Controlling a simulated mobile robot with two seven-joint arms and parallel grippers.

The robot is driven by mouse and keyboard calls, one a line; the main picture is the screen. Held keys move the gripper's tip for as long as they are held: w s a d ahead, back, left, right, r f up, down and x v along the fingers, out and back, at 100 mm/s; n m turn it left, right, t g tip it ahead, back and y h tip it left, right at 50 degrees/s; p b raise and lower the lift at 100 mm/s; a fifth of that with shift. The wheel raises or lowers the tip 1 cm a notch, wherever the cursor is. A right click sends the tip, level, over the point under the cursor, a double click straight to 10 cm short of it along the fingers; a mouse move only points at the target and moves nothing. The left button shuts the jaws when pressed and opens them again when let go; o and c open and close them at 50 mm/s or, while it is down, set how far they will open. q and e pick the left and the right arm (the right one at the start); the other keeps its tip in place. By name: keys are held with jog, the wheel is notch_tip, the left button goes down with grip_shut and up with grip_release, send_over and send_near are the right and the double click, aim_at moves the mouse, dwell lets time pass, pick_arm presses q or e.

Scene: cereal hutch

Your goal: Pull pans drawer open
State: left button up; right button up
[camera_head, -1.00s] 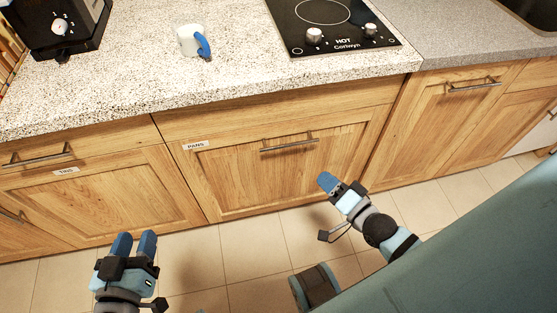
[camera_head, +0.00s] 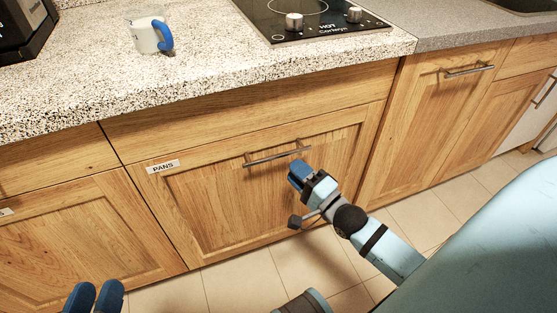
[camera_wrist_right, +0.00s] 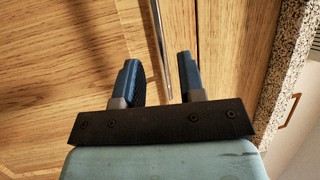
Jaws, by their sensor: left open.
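The pans drawer (camera_head: 215,205) is a wooden front with a "PANS" label (camera_head: 163,167) at its upper left, and it is closed. Its metal bar handle (camera_head: 270,157) runs across the upper part. My right gripper (camera_head: 299,174) is at the right end of the handle. In the right wrist view the right gripper (camera_wrist_right: 158,68) is open, with the handle (camera_wrist_right: 160,45) showing between its blue fingers; I cannot tell whether they touch it. My left gripper (camera_head: 95,295) is open and empty at the bottom left, partly cut off by the picture's edge.
The speckled countertop (camera_head: 200,85) overhangs the drawer. A white mug with a blue handle (camera_head: 148,34) and a black hob (camera_head: 310,18) are on it. Another cabinet door (camera_head: 430,125) with a handle is to the right. The tiled floor (camera_head: 235,280) in front is clear.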

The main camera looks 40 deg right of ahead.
aim_at(279, 155)
jog(key=b+x, duration=0.1)
jog(key=x, duration=0.5)
jog(key=shift+w+a, duration=0.1)
jog(key=shift+w, duration=0.15)
grip_shut()
